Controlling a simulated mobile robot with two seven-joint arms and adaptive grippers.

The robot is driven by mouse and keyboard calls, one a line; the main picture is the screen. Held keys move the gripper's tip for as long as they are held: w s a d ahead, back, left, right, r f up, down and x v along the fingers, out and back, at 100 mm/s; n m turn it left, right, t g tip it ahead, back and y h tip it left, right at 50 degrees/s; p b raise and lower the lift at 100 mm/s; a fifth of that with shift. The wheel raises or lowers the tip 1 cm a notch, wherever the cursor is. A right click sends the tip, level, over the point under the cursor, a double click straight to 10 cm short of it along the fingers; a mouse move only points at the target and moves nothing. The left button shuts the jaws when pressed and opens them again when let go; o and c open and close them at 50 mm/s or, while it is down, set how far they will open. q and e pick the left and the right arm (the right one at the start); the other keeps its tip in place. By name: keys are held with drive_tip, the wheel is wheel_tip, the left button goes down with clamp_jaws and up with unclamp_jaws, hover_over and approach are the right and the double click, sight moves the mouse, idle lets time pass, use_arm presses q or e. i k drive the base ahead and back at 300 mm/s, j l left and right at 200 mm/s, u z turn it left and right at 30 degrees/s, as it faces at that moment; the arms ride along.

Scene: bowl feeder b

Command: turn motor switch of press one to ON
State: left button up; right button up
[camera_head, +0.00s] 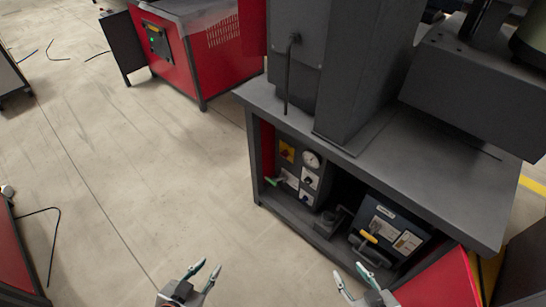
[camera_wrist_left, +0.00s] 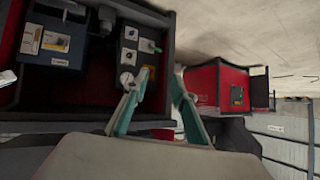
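The press stand (camera_head: 400,175) is on the right in the head view. My left gripper (camera_head: 207,267) is open and empty, apart from the panel. In the left wrist view its fingers (camera_wrist_left: 161,76) overlap the panel's edge, with the plated switches (camera_wrist_left: 129,55) beyond. My right gripper (camera_head: 350,271) is open and empty.
A red panel (camera_head: 440,285) is at lower right. A red machine (camera_head: 215,55) stands at the back. The floor (camera_head: 130,180) left of the stand is clear.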

sight(285, 155)
drive_tip(key=i+j+z, duration=0.2)
drive_tip(key=i+z, duration=0.15)
drive_tip(key=i+j+z, duration=0.3)
drive_tip(key=i, duration=0.05)
